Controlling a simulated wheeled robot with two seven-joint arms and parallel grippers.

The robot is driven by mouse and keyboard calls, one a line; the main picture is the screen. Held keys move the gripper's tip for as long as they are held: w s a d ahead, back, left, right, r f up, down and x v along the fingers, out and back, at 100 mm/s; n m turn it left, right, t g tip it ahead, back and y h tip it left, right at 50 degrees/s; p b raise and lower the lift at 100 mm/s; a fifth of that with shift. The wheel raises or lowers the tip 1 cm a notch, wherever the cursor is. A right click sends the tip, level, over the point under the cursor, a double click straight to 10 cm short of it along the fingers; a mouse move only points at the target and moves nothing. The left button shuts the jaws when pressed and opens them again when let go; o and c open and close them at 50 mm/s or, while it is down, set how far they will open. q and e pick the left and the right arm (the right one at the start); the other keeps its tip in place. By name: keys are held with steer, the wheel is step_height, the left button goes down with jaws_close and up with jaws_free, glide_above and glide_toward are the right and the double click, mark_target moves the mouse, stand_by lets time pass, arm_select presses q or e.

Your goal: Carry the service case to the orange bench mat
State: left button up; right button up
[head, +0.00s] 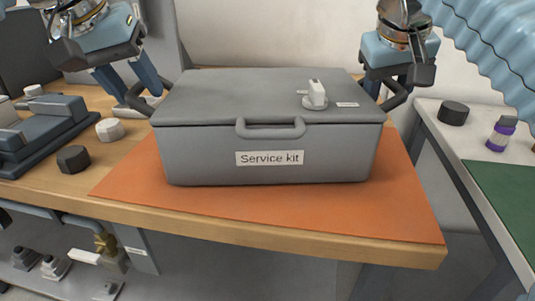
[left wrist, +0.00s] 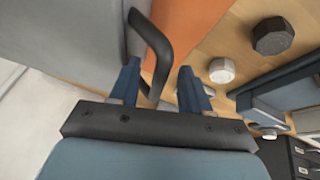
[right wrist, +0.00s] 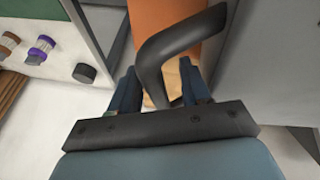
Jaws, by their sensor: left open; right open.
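The grey service case (head: 270,150), labelled "Service kit", rests flat on the orange bench mat (head: 265,212). A small white fitting (head: 315,95) is on its lid. My left gripper (head: 140,98) is open at the case's left side handle; in the left wrist view the black handle (left wrist: 152,50) passes between its open fingers (left wrist: 157,85). My right gripper (head: 390,95) is open at the right side handle; in the right wrist view that black handle (right wrist: 165,50) lies between the open fingers (right wrist: 160,88). The case hides the rear of the mat.
On the wooden bench left of the mat are a dark hexagonal knob (head: 73,159), a white knob (head: 110,129) and a dark grey device (head: 45,135). A second table at right holds a black knob (head: 453,113), a purple-banded bottle (head: 501,133) and a green mat (head: 508,195).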

arm_select(q)
steer(key=v, duration=0.4)
steer(key=shift+r, duration=0.1)
arm_select(e)
steer(key=shift+r, duration=0.1)
arm_select(q)
steer(key=shift+s+a+r, duration=0.1)
steer(key=shift+r, duration=0.05)
arm_select(e)
steer(key=shift+v, duration=3.7)
